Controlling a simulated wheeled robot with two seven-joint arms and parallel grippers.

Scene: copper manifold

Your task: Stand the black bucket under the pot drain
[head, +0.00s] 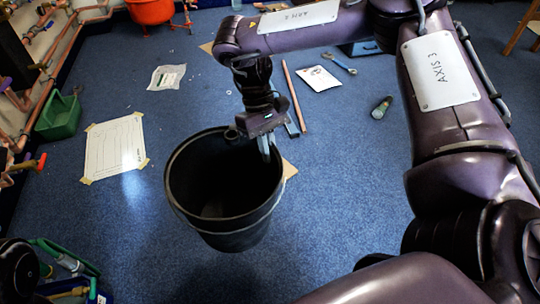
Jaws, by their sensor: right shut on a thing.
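The black bucket (225,215) hangs in the middle of the head view, its open top towards me and its inside looking empty. My right gripper (264,146) is shut on the bucket's far rim, a little right of its middle. Copper pipework (45,75) runs along the left wall. A valve with a red handle (30,164) sticks out there, left of the bucket and apart from it. I cannot tell whether this valve is the pot drain. My left gripper does not show.
A taped white sheet (115,148) lies on the blue floor between bucket and pipes. A green container (58,117) stands by the wall. A copper pipe (293,95) and a wrench (340,63) lie behind the bucket.

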